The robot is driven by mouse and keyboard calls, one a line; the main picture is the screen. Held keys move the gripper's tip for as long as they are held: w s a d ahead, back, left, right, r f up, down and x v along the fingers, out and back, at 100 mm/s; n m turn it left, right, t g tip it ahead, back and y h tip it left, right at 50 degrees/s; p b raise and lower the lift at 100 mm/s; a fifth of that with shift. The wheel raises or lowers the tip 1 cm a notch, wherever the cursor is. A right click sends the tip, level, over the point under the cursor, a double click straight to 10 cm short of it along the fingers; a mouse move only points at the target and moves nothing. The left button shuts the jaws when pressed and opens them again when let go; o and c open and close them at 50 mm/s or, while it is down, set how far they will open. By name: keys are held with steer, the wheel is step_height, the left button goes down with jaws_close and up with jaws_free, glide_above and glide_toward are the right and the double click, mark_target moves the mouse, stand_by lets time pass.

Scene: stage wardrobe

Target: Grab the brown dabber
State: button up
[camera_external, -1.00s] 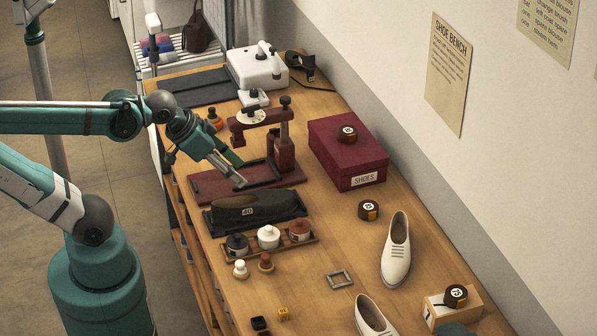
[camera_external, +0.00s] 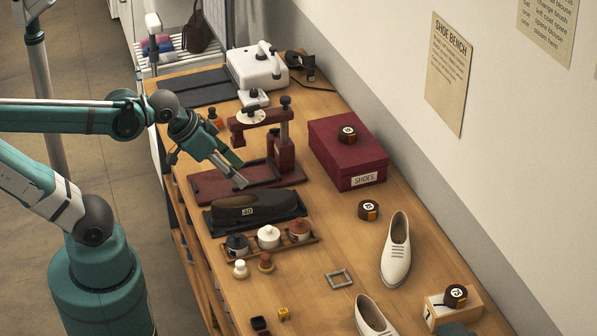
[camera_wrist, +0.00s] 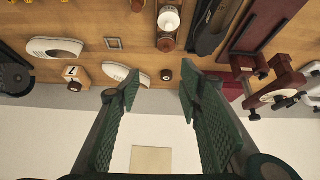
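The brown dabber (camera_external: 266,262) is a small upright knob with a rounded base. It stands on the bench in front of the pot rack, just right of a white dabber (camera_external: 240,268). In the wrist view, a brown knob at the top edge (camera_wrist: 137,5) looks like the same dabber. My gripper (camera_external: 241,184) is well behind the dabber, over the dark red base of the shoe press. In the wrist view my gripper (camera_wrist: 158,88) has its two green fingers wide apart with nothing between them.
The pot rack (camera_external: 312,240) and a dark shoe form (camera_external: 280,203) lie between my gripper and the dabber. The dark red press (camera_external: 284,150) stands close to my gripper. A metal buckle (camera_external: 340,278) and white shoes (camera_external: 396,255) are to the right. Bare wood surrounds the dabber's right side.

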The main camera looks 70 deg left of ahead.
step_height(320, 180, down, 4)
steer(key=w+d+n+g, duration=0.1)
steer(key=w+n+g, duration=0.1)
steer(key=w+n, duration=0.1)
steer(key=n+g+h, duration=0.3)
steer(key=n+g, duration=0.2)
steer(key=n, duration=0.4)
glide_toward(266, 256)
steer(key=w, duration=0.1)
steer(key=shift+d+f+n+g+p, duration=0.15)
steer(key=shift+f+n+g, duration=0.15)
steer(key=shift+f, duration=0.4)
steer(key=shift+d+f+n+g+p, duration=0.2)
steer(key=shift+f+n+g, duration=0.1)
steer(key=shift+f, duration=0.4)
steer(key=shift+f, duration=0.1)
steer(key=shift+x, duration=1.2)
steer(key=shift+b+x, duration=0.65)
steer(key=shift+x, duration=1.9)
steer(key=shift+s, duration=0.15)
steer(key=c, duration=0.8)
